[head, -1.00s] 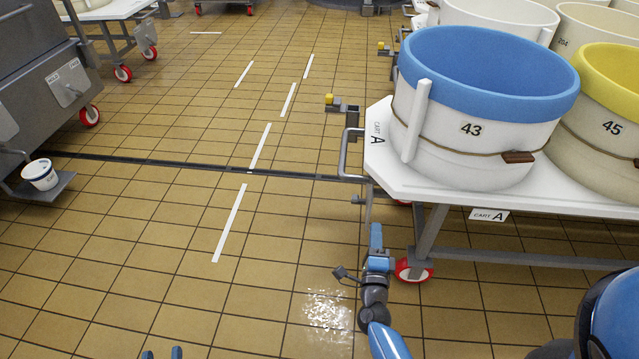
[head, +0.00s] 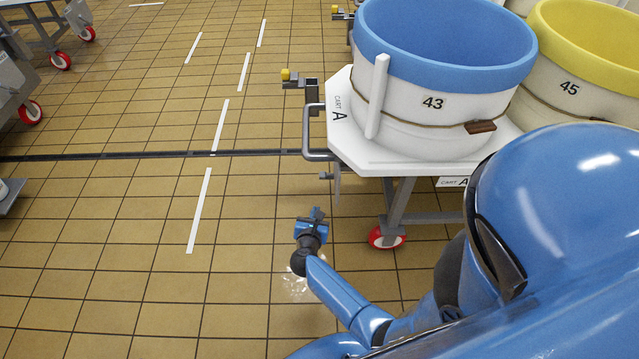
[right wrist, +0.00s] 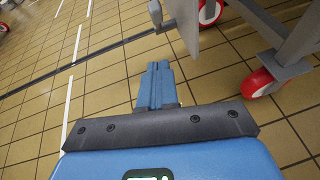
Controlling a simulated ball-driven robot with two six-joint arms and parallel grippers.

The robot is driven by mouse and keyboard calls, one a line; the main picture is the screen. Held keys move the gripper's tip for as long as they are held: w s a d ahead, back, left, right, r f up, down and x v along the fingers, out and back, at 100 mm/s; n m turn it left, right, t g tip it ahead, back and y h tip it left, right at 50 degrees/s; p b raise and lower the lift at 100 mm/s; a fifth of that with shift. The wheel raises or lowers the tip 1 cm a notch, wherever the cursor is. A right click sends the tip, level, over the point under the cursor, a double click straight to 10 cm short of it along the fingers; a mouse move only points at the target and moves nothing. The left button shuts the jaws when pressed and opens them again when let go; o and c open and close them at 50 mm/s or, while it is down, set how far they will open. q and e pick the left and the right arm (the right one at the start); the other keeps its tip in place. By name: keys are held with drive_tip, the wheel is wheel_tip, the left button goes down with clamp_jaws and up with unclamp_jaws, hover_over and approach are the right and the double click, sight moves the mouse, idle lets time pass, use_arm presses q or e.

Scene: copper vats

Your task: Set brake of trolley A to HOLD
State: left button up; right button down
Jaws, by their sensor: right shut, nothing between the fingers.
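Trolley A (head: 335,145) stands at the right in the head view, with a white top marked CART A, a grey handle (head: 310,135) and a red-wheeled caster (head: 388,237). A dark bracket with a yellow knob (head: 287,75) sticks out at its left end; I cannot tell if it is the brake. A small grey part (head: 326,176) juts out below the handle. My right gripper (head: 317,213) is shut and empty, below and apart from the handle. In the right wrist view its fingers (right wrist: 158,70) point towards a grey plate (right wrist: 187,22) and dark stub (right wrist: 156,15). No brake marking is readable.
Cream vats 43 (head: 400,115) and 45 (head: 565,115) with blue and yellow rims stand on the trolley. The tiled floor (head: 120,220) left of it is clear, with white dashes and a drain channel (head: 120,156). Other red-wheeled equipment (head: 30,112) stands at the far left.

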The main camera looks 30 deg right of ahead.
idle(0.3)
drive_tip(key=b, duration=0.5)
approach(321, 175)
drive_tip(key=w+d+f, duration=0.4)
drive_tip(key=shift+f, duration=0.15)
drive_tip(key=shift+w+d+r+p, duration=0.3)
drive_tip(key=shift+w+r+p, duration=0.1)
drive_tip(key=shift+w+r, duration=0.15)
drive_tip(key=shift+w+d+r+p, duration=0.3)
drive_tip(key=shift+w+r+p, duration=0.15)
drive_tip(key=shift+r, duration=0.25)
drive_tip(key=shift+w+d, duration=0.1)
